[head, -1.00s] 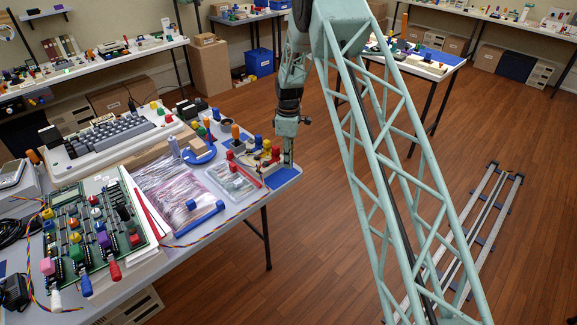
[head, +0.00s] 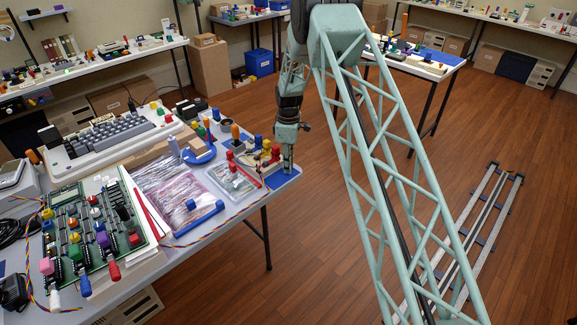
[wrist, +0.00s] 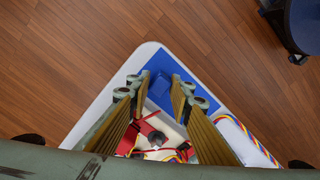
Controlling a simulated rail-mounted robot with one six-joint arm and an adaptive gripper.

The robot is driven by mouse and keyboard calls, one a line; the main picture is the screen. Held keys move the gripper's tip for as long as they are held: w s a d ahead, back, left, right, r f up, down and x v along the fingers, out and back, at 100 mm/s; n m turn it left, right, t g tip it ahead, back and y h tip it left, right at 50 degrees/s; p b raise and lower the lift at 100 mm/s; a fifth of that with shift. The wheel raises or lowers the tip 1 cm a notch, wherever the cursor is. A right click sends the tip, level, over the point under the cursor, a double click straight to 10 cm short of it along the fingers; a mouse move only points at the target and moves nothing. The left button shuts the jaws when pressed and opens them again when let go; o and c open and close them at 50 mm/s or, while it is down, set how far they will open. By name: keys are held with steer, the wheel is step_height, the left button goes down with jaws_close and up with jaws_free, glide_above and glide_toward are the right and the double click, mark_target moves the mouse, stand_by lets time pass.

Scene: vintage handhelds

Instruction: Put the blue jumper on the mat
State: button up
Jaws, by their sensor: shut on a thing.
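My gripper (head: 287,172) is at the right corner of the near left table, low over the blue mat (head: 281,180). In the wrist view my gripper (wrist: 160,88) is shut on the blue jumper (wrist: 159,84), a small blue block between the fingertips. The blue mat (wrist: 205,101) shows below and around it. I cannot tell whether the jumper touches the mat. In the head view the jumper is hidden by the gripper.
Red and yellow pieces (head: 270,153) stand just left of the gripper. A clear box (head: 231,179) and a twisted coloured wire (head: 225,228) lie nearby. The table edge is close, with open wooden floor (head: 330,230) beyond.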

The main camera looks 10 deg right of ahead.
steer(key=shift+f, duration=0.1)
steer(key=o, duration=1.1)
step_height(320, 180, up, 12)
steer(key=shift+p, duration=0.45)
steer(key=shift+r, duration=0.2)
stand_by(0.5)
